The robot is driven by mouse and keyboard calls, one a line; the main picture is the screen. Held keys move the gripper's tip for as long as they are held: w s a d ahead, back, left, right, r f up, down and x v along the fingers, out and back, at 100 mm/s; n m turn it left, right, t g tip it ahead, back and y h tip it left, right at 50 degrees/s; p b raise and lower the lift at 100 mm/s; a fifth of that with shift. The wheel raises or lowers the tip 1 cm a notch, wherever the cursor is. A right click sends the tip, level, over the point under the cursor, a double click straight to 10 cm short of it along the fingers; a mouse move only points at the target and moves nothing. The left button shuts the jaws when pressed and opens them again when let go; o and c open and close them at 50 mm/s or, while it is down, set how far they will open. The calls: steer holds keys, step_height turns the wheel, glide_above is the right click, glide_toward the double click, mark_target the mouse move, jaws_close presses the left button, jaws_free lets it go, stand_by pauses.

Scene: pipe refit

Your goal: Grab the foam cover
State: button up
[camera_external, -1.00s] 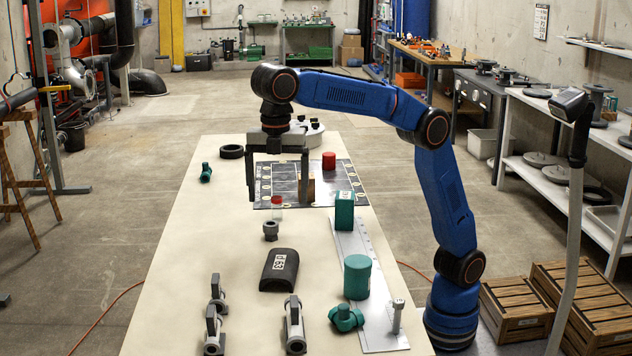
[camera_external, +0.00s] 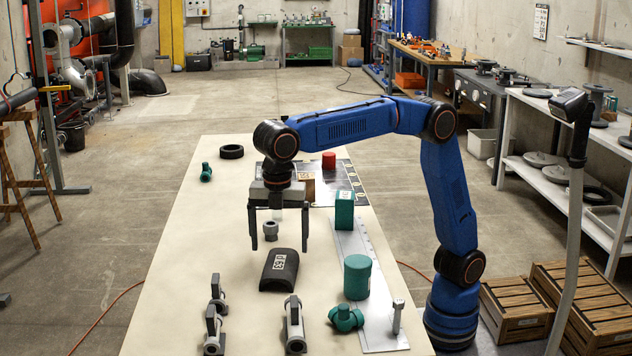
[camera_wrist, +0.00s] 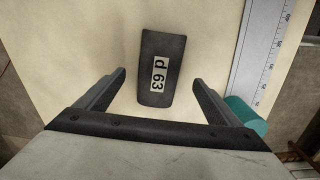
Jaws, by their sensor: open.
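The foam cover (camera_external: 279,270) is a dark, curved half-shell with a white label reading "d 63". It lies on the table (camera_external: 180,290), arched side up. It also shows in the wrist view (camera_wrist: 162,70), beyond the fingertips and roughly between them. My gripper (camera_external: 279,247) is open and empty, with its fingers pointing down above and slightly behind the cover in the external view. In the wrist view both fingers (camera_wrist: 160,80) are spread wider than the cover. The cover is fully visible there and no finger appears to touch it.
A small grey fitting (camera_external: 270,230) stands just behind the cover. Grey clamps (camera_external: 294,325) are in front. The table left of the cover is clear.

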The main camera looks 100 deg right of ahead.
mark_target(280, 262)
steer(key=shift+w+a+f, duration=0.1)
steer(key=shift+a+f, duration=0.05)
steer(key=shift+f, duration=1.55)
steer(key=shift+a+f, duration=0.15)
steer(key=shift+f, duration=1.55)
steer(key=c, duration=1.1)
